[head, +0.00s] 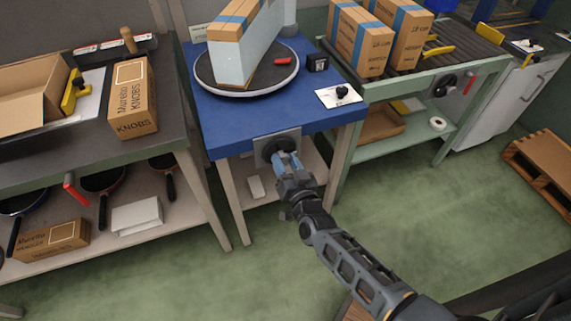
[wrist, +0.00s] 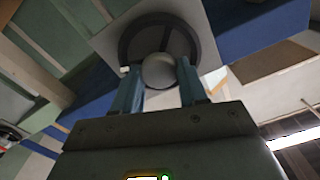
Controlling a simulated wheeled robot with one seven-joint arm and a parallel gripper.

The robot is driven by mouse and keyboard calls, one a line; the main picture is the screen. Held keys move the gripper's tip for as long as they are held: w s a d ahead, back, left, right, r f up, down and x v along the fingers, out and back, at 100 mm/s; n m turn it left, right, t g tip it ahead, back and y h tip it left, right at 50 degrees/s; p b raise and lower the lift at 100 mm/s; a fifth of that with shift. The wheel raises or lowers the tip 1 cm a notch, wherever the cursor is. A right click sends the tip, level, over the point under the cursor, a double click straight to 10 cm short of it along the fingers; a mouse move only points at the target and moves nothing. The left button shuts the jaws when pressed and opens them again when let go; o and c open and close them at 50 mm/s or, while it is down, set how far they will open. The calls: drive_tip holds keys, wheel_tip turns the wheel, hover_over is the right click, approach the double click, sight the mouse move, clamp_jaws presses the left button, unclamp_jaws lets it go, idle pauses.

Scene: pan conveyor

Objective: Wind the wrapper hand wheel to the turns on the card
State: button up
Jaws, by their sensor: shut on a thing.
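The wrapper hand wheel (head: 279,146) is a dark disc on a light plate on the front of the blue table (head: 225,135). In the wrist view the hand wheel (wrist: 181,42) shows its dark rim and spokes, with a round grey knob (wrist: 158,71) in front. My gripper (head: 285,160) is at the wheel in the head view. In the wrist view my gripper (wrist: 159,82) has its two blue fingers on either side of the knob, shut on it. A white card (head: 338,96) with a dark knob-like item lies at the table's right corner; its writing is too small to read.
A turntable (head: 205,75) on the blue table carries a tall wrapped stack of cartons (head: 240,58). A small black box (head: 317,63) sits beside it. A bench with a KNOBS carton (head: 133,95) stands left, a roller conveyor (head: 455,58) right. The green floor in front is mostly clear.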

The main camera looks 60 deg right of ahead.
drive_tip(key=shift+m, duration=0.4)
drive_tip(key=o, duration=1)
drive_tip(key=shift+b+v, duration=0.35)
drive_tip(key=shift+v, duration=3.6)
drive_tip(key=s+a+r+n+y, duration=0.3)
drive_tip(key=s+a+r+n, duration=0.1)
drive_tip(key=s+r, duration=0.3)
drive_tip(key=s+a+r+n+y, duration=0.3)
drive_tip(key=s+a+r, duration=0.3)
drive_tip(key=s+r, duration=0.1)
drive_tip(key=s+a+r+n+y, duration=0.4)
drive_tip(key=s+a+r, duration=0.2)
drive_tip(key=s, duration=0.3)
drive_tip(key=shift+r+n, duration=0.3)
drive_tip(key=shift+r, duration=0.35)
